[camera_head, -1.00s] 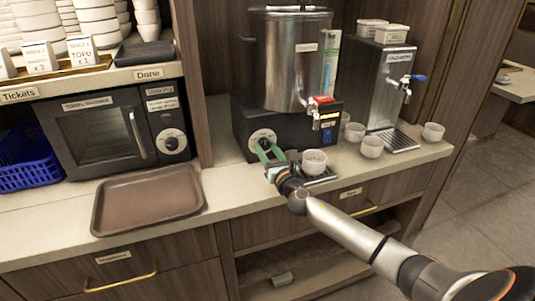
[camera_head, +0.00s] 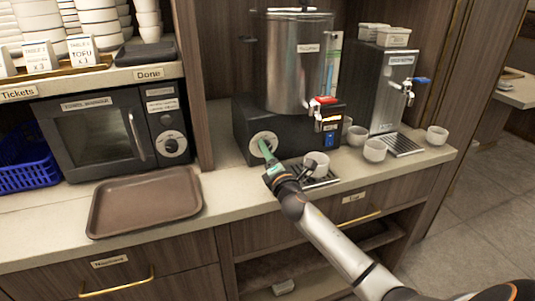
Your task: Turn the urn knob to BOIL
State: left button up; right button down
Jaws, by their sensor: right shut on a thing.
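The urn (camera_head: 292,70) is a tall steel cylinder on a black base (camera_head: 238,135), with a red-handled tap at its front right. Its knob sits on a pale round dial (camera_head: 258,139) on the base's front left. My right gripper (camera_head: 265,149) is at the dial, its green fingers shut on the knob. The fingers cover most of the knob, so its pointer and the dial markings cannot be read. My left gripper is not in view.
A white cup (camera_head: 316,164) stands on the urn's drip tray (camera_head: 325,182), close beside my right gripper. More cups (camera_head: 375,150) stand to the right near the cold-water dispenser (camera_head: 388,85). A brown tray (camera_head: 145,200) lies on the counter at left, below the microwave (camera_head: 95,132).

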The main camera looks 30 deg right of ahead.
jog(key=shift+m, duration=1.1)
jog(key=shift+c, duration=1.9)
grip_release()
jog(key=r+v, duration=0.1)
jog(key=v, duration=1.1)
jog(key=shift+s+a+f, duration=0.2)
jog(key=shift+f, duration=0.25)
